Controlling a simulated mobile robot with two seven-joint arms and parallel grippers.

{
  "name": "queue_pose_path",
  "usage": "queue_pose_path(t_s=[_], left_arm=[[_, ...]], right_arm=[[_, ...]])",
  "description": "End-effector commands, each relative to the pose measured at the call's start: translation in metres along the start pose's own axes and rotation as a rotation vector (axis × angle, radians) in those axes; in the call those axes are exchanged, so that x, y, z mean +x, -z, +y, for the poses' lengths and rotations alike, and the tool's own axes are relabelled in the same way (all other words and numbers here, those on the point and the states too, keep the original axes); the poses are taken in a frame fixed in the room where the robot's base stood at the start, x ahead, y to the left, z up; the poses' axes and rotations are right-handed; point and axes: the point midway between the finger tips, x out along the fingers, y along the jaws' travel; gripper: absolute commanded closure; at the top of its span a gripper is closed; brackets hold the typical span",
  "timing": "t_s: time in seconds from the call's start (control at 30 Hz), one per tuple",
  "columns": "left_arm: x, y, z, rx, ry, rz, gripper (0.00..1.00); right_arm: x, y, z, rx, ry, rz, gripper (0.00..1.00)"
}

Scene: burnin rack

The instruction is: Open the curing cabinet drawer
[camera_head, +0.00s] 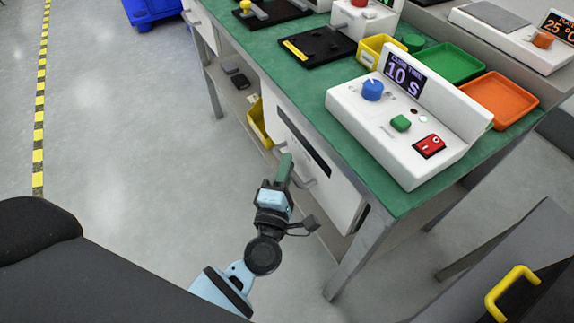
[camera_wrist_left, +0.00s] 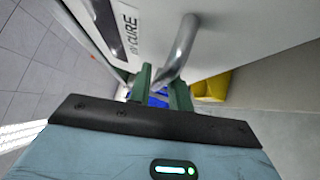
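The curing cabinet (camera_head: 342,206) is a white box under the green bench, with a dark window strip on its front. Its lettering ends in "CURE" in the left wrist view. The grey drawer handle (camera_head: 309,183) stands out from the front; it also shows in the left wrist view (camera_wrist_left: 183,42). My left gripper (camera_head: 285,168) is at the handle, its green fingers on either side of the bar with a narrow gap between them. It looks shut on the bar, though the contact is partly hidden. The drawer front looks flush with the cabinet. My right gripper is out of view.
A white timer unit (camera_head: 400,120) stands on the bench above the cabinet, beside green (camera_head: 449,61) and orange (camera_head: 499,97) trays. A yellow bin (camera_head: 258,124) is on the shelf left of the cabinet. A bench leg (camera_head: 358,254) stands at right. The floor at left is clear.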

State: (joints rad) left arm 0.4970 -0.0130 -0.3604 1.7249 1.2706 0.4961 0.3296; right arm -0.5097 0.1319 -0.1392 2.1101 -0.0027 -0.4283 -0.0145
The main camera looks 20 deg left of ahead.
Motion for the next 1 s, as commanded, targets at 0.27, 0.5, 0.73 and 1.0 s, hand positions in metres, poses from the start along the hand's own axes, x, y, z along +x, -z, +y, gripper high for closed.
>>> queue_pose_path(t_s=[0.27, 0.5, 0.73, 1.0], left_arm=[[0.0053, 0.0002, 0.0001, 0.000, 0.000, 0.001, 0.80], [0.0050, 0.0002, 0.0000, 0.000, 0.000, 0.000, 1.00], [0.0048, 0.0002, 0.0000, 0.000, 0.000, 0.000, 1.00], [-0.0036, 0.0085, 0.0018, 0.004, 0.002, 0.000, 1.00]], right_arm=[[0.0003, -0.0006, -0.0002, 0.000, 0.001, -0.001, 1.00], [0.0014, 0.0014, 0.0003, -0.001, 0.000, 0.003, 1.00], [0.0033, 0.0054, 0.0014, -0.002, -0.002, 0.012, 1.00], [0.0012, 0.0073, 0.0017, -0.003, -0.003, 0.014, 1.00]])
